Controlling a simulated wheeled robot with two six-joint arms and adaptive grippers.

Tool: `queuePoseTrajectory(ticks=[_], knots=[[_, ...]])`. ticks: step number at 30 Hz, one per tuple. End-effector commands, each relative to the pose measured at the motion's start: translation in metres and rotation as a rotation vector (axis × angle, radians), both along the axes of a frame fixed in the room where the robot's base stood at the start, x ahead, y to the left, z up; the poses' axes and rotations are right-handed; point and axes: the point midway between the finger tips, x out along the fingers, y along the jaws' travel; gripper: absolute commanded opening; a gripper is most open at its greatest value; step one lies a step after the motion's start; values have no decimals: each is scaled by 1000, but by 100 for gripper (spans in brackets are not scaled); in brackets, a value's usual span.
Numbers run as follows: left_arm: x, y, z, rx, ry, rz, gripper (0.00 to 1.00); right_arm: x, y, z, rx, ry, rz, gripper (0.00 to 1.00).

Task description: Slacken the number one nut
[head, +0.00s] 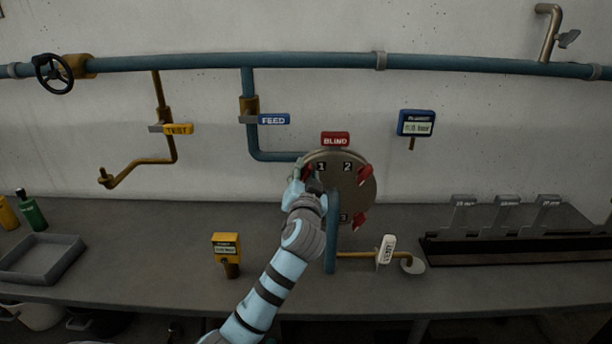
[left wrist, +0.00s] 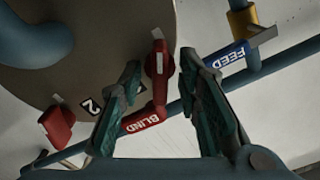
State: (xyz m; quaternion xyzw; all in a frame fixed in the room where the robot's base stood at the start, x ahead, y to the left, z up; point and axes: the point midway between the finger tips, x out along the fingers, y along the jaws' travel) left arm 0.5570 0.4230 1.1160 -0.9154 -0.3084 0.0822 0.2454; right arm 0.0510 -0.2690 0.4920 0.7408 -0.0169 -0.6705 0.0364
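The round grey blind flange (head: 335,160) hangs on the wall at the pipe end, with number plates 1, 2 and 3 visible. The number one nut is a red winged piece (head: 307,173) at its upper left, mostly behind my left gripper (head: 303,183). In the left wrist view the red nut (left wrist: 158,66), with a pale stripe, lies between the tips of my open left gripper (left wrist: 160,62), with gaps on both sides. The number two nut (head: 365,175) also shows in the left wrist view (left wrist: 58,126). A third red nut (head: 359,219) is lower right. My right gripper is not in view.
A red BLIND sign (head: 335,139) sits above the flange. A blue pipe (head: 331,250) rises in front of it, beside my left arm. A yellow box (head: 227,247), a white-tagged brass drain pipe (head: 387,249) and a dark rack (head: 510,247) stand on the bench.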

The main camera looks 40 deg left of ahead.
Motion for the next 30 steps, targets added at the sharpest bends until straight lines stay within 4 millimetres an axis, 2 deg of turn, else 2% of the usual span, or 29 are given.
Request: queuePoseTrajectory(ticks=[1, 6, 7, 20, 30], knots=[[0, 0, 0, 0, 0, 0, 29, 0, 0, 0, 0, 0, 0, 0], [0, 0, 0, 0, 0, -1, 2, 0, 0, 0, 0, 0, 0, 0], [0, 0, 0, 0, 0, -1, 0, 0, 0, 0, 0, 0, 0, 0], [0, 0, -1, -33, -23, 0, 0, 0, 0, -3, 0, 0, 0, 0], [-1, 0, -3, -198, -149, 0, 0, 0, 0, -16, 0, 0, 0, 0]])
